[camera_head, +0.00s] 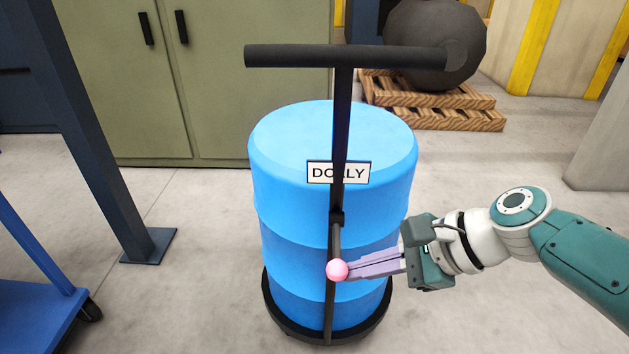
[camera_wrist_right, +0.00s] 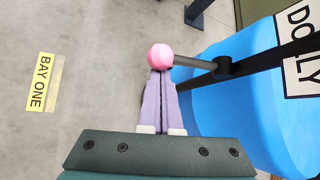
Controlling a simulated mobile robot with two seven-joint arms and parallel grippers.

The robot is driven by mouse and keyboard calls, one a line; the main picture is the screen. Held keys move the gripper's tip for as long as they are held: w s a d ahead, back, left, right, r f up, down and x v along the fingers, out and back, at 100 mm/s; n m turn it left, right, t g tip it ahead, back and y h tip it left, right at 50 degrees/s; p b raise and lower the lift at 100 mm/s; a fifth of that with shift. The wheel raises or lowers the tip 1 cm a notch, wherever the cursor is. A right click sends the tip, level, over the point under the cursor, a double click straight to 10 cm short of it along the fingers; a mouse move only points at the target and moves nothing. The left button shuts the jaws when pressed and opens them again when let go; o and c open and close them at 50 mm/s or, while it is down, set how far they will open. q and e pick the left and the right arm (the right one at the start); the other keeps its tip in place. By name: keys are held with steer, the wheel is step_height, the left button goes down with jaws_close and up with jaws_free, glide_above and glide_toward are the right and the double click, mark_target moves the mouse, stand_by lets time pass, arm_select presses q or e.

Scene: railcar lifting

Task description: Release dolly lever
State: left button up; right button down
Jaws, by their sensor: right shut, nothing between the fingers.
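The dolly (camera_head: 341,110) has a dark upright post with a wide T-shaped handle, and a blue drum (camera_head: 290,190) stands on its round dark base. The dolly lever (camera_head: 337,240) is a short dark rod that hangs down from a pivot on the post and ends in a pink ball knob (camera_head: 337,270). In the right wrist view the knob (camera_wrist_right: 160,56) lies just beyond my fingertips. My right gripper (camera_head: 352,270) is shut with nothing between its purple fingers. Its tips are at the knob; I cannot tell whether they touch. My left gripper is out of view.
A "DOLLY" sign (camera_head: 313,172) sits at the post. A green cabinet (camera_head: 120,80) stands behind left. A dark ball (camera_head: 430,50) rests on wooden pallets (camera_head: 440,115) at the back. A blue cart (camera_head: 35,310) is at left. A "BAY ONE" floor label (camera_wrist_right: 42,83) shows in the wrist view.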

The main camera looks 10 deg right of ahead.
mark_target(338, 261)
step_height(338, 261, up, 4)
steer(key=m+g, duration=0.1)
steer(key=g, duration=0.1)
steer(key=m+g+b, duration=0.1)
steer(key=g, duration=0.1)
steer(key=shift+w+a+f+y, duration=0.1)
steer(key=shift+f+y, duration=0.05)
steer(key=shift+y, duration=0.25)
steer(key=shift+w+r, duration=0.2)
steer(key=shift+r, duration=0.4)
arm_select(q)
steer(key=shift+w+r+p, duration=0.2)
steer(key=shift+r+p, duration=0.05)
steer(key=shift+p, duration=0.05)
arm_select(e)
steer(key=shift+w+r, duration=0.1)
steer(key=shift+r, duration=0.25)
steer(key=shift+r, duration=0.1)
